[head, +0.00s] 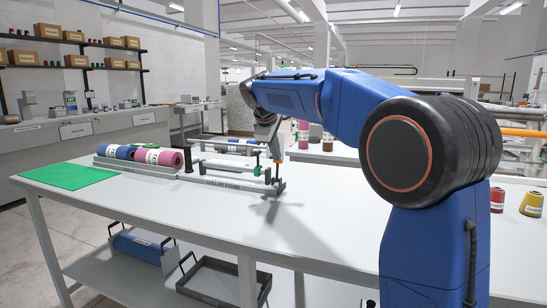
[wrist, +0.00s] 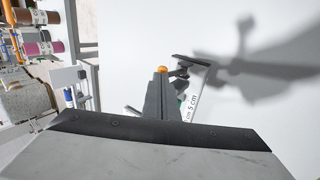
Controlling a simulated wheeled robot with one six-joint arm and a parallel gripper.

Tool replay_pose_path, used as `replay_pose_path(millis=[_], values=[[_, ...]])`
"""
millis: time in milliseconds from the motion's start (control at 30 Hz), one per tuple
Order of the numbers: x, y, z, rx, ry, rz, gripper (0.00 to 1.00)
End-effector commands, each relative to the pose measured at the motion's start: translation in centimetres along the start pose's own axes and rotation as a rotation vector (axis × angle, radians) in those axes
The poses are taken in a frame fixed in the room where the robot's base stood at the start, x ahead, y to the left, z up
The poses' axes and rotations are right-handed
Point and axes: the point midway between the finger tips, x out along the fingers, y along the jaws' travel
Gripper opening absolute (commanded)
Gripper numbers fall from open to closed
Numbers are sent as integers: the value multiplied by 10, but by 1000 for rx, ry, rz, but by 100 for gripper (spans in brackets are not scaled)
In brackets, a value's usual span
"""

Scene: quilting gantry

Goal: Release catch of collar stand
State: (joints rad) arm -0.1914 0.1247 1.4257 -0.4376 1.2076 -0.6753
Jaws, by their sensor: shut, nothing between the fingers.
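The collar stand (head: 230,186), a long grey frame with a name label on its front, lies on the white table. A dark upright (head: 278,172) stands at its right end, with a small green part (head: 257,171) beside it. My gripper (head: 273,150) points down above this right end. In the wrist view my closed grey fingers (wrist: 160,98) reach forward from the wide dark palm. An orange tip (wrist: 162,70) shows at their end, and a dark T-shaped piece (wrist: 190,62) lies just right of it. I cannot tell whether they touch. The catch is not clearly visible.
Blue and pink rolls (head: 160,157) lie in a grey holder left of the stand. A green mat (head: 70,177) covers the table's left end. A dark tray (head: 220,280) is on the shelf below. The front of the tabletop (head: 310,225) is clear.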

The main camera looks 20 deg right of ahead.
Motion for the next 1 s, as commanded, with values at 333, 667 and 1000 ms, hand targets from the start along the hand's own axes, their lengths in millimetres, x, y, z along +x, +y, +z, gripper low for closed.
replay_pose_path(millis=[333,667,1000], values=[[9,14,0,0,-1,-156,0],[4,17,0,1,-2,-154,0],[-4,22,0,1,-2,-153,0]])
